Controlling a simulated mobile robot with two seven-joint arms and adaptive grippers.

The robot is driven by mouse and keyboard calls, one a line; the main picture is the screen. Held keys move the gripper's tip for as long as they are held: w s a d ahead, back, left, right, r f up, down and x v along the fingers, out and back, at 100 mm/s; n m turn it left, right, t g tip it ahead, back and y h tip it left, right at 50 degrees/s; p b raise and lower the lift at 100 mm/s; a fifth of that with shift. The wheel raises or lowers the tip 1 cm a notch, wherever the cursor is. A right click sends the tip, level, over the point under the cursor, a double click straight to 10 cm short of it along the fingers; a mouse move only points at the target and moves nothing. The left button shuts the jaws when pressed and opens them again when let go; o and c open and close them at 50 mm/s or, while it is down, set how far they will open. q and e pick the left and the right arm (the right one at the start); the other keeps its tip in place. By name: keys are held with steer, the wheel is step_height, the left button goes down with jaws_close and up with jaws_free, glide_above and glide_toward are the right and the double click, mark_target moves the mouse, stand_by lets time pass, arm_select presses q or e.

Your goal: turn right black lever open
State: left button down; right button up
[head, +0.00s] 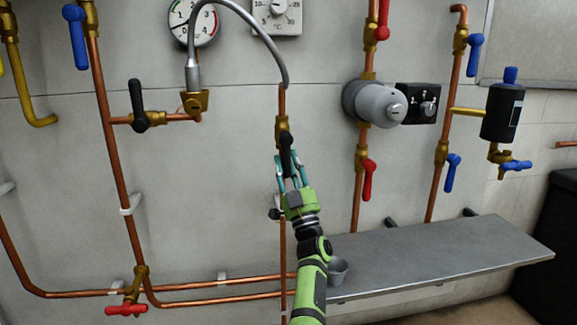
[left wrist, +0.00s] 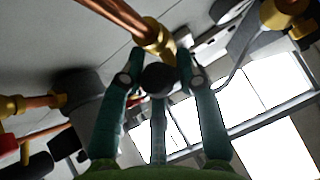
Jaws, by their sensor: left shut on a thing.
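The right black lever (head: 286,143) hangs down from a brass valve (head: 283,124) on a vertical copper pipe, roughly in line with the pipe. My left gripper (head: 288,171) has come up from below and is shut on the lever's lower part. In the left wrist view the lever's dark round end (left wrist: 158,79) sits between the teal fingers, with the brass valve (left wrist: 152,36) just beyond. The fingers hide the lever's lower end in the head view. My right gripper is not in view.
A grey shelf (head: 440,262) with a small grey cup (head: 337,271) lies at lower right. Red levers (head: 367,181) and blue levers (head: 452,172) are further right.

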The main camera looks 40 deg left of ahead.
arm_select(q)
steer(key=shift+r, duration=0.2)
steer(key=c, duration=0.8)
jaws_free()
steer(key=shift+c, duration=0.2)
steer(key=shift+f, duration=0.15)
steer(key=shift+d+f, duration=0.15)
steer(key=shift+f, duration=0.05)
steer(key=v, duration=1.1)
steer(key=shift+s, duration=0.15)
steer(key=shift+d+f, duration=0.1)
steer(key=shift+d, duration=0.05)
